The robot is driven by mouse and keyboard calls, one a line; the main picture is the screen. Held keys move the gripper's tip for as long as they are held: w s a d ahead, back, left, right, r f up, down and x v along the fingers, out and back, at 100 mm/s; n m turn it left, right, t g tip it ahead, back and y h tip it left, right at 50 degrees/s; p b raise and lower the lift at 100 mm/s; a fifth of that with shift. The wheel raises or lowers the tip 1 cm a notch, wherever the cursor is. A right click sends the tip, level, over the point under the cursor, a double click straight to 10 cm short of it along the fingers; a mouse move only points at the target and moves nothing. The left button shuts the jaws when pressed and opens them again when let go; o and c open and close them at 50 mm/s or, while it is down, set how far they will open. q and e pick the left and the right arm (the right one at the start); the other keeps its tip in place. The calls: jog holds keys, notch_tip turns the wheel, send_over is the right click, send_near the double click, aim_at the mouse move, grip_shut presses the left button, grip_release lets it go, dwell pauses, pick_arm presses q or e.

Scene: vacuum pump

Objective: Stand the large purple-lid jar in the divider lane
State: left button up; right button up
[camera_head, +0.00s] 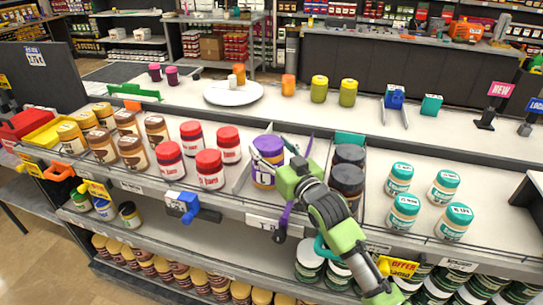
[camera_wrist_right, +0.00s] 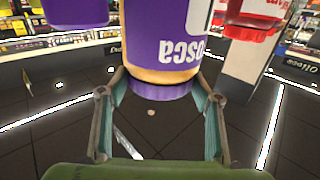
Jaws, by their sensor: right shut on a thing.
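The large purple-lid jar (camera_head: 263,179) has a purple label and shows just left of my right gripper (camera_head: 283,165). It looks upright, in the lane between the red-lid jars and the dark-lid jars. Whether its base rests on the shelf is hard to tell. In the right wrist view the jar (camera_wrist_right: 160,45) appears upside down, its purple lid (camera_wrist_right: 162,89) between the two fingers of my right gripper (camera_wrist_right: 160,100). My right gripper is shut on it. The arm partly covers the lane's right side. My left gripper is not in view.
Red-lid jars (camera_head: 208,168) stand left of the lane. Dark-lid jars (camera_head: 346,180) stand close on its right, beside my arm. Teal-lid jars (camera_head: 398,178) are farther right. A white plate (camera_head: 222,97) and yellow-green jars (camera_head: 319,89) stand behind on the counter.

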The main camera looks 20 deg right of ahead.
aim_at(276, 163)
notch_tip(276, 163, down, 2)
jog(key=shift+f, duration=0.25)
jog(key=o, duration=2.2)
jog(key=shift+f, duration=0.25)
jog(key=shift+c, duration=0.2)
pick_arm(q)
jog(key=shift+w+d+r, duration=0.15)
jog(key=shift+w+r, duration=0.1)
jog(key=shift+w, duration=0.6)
pick_arm(e)
jog(key=shift+s, duration=0.1)
jog(key=shift+s+d+f, duration=0.1)
jog(key=shift+s, duration=0.45)
pick_arm(q)
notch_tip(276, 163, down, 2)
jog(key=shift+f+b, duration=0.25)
jog(key=shift+b, duration=0.85)
pick_arm(e)
jog(key=s+d, duration=0.2)
jog(key=s, duration=0.8)
jog(key=shift+s, duration=0.3)
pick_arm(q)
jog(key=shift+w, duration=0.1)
